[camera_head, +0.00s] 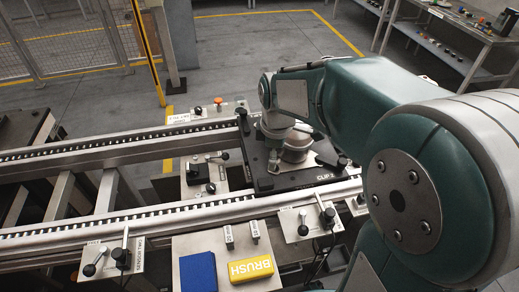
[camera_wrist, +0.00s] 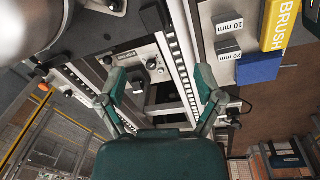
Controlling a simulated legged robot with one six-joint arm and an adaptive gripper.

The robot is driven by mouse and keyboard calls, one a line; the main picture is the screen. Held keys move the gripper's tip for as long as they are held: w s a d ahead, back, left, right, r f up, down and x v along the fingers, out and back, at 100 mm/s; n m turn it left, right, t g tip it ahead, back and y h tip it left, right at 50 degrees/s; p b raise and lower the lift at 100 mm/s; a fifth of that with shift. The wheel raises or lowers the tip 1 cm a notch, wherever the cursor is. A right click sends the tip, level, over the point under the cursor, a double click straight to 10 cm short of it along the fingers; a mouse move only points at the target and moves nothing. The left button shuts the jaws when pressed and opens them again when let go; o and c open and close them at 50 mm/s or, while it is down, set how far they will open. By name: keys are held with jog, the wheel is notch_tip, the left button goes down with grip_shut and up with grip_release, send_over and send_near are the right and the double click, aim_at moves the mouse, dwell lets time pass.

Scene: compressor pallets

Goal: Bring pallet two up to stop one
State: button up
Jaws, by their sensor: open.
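A dark pallet (camera_head: 310,178) sits across the two conveyor rails in the head view, carrying a round metal compressor (camera_head: 297,143). A label on its front edge seems to read "CLIP 2". Part of it is hidden by my arm. A small panel with a black knob (camera_head: 205,182) stands between the rails, left of the pallet. Lever plates stand along the near rail, one at the left (camera_head: 122,257) and one near the pallet (camera_head: 305,222). Which is stop one I cannot read. My gripper (camera_wrist: 160,75) is open and empty in the wrist view, its fingers apart over the conveyor.
A near shelf holds a blue block (camera_head: 198,272), a yellow BRUSH block (camera_head: 250,268) and small grey blocks (camera_head: 228,237), marked 10 mm and 20 mm in the wrist view. A box with an orange button (camera_head: 218,102) stands beyond the far rail. The rails (camera_head: 60,240) are clear to the left.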

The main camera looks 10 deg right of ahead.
aim_at(265, 181)
jog(key=w+f+n, duration=0.2)
jog(key=f, duration=0.1)
jog(key=w+f+n+g, duration=0.1)
jog(key=f, duration=0.1)
jog(key=shift+a+f, duration=0.1)
jog(key=f, duration=0.2)
jog(key=a+f, duration=0.1)
jog(key=f, duration=0.1)
jog(key=shift+a, duration=0.1)
jog(key=f, duration=0.2)
jog(key=d+f, duration=0.1)
jog(key=f, duration=0.2)
jog(key=shift+d+f, duration=0.1)
jog(key=shift+f, duration=0.15)
jog(key=shift+a+f, duration=0.2)
jog(key=shift+a, duration=0.2)
jog(key=shift+d, duration=0.2)
grip_shut()
jog(key=shift+d, duration=1.15)
dwell(0.4)
